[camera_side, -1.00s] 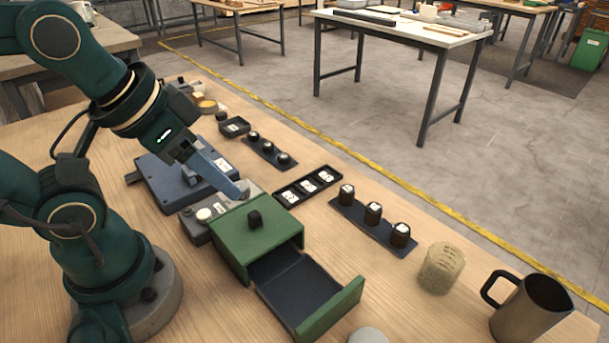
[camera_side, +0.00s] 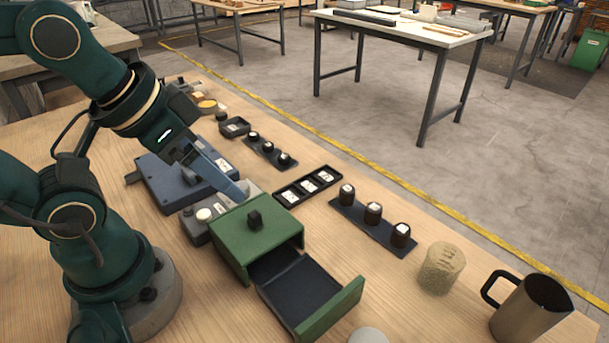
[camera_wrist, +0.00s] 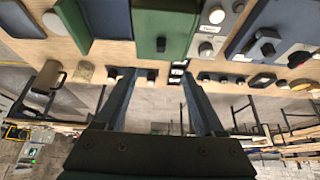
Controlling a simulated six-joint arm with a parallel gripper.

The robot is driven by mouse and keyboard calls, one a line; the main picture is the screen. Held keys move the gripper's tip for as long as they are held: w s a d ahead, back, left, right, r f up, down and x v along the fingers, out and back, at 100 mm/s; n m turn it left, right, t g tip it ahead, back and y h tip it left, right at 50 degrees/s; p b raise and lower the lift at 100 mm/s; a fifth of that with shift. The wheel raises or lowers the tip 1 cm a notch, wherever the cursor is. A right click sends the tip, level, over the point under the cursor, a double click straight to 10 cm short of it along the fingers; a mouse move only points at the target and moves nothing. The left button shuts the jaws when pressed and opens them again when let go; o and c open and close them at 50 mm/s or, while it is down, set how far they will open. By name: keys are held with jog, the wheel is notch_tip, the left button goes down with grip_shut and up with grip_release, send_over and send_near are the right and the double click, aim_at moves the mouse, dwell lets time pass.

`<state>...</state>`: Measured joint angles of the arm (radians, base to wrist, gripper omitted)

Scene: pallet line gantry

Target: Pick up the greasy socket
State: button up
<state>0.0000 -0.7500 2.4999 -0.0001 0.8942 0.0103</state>
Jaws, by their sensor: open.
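Three larger dark sockets with pale tops (camera_side: 373,212) stand on a dark rail (camera_side: 345,209) right of the green drawer box. Three smaller dark sockets (camera_side: 268,147) stand on another rail farther back. I cannot tell which socket is greasy. My gripper (camera_side: 240,190) is open and empty, above the grey control box beside the green box, apart from both socket rows.
The green box (camera_side: 240,235) has its drawer (camera_side: 335,310) pulled out. A black tray with three white labels (camera_side: 307,185) lies between the socket rows. A beige jar (camera_side: 441,268) and a metal mug (camera_side: 527,310) stand at the right. A blue case (camera_side: 170,180) is under my arm.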

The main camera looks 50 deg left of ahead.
jog(key=w+d+r+m+t, duration=0.1)
jog(key=w+r+t, duration=0.1)
jog(key=w+r, duration=0.45)
jog(key=m+g+h, duration=0.1)
jog(key=m+g, duration=0.1)
send_over(375, 206)
jog(key=s+a, duration=0.2)
notch_tip(375, 206, down, 10)
jog(key=shift+m+g, duration=0.3)
jog(key=shift+g, duration=0.4)
jog(key=f, duration=0.3)
jog(key=d+f, duration=0.1)
jog(key=f, duration=0.2)
jog(key=shift+d+f, duration=0.2)
jog(key=shift+f, duration=0.1)
jog(key=shift+x, duration=2.55)
jog(key=shift+d, duration=0.15)
grip_shut()
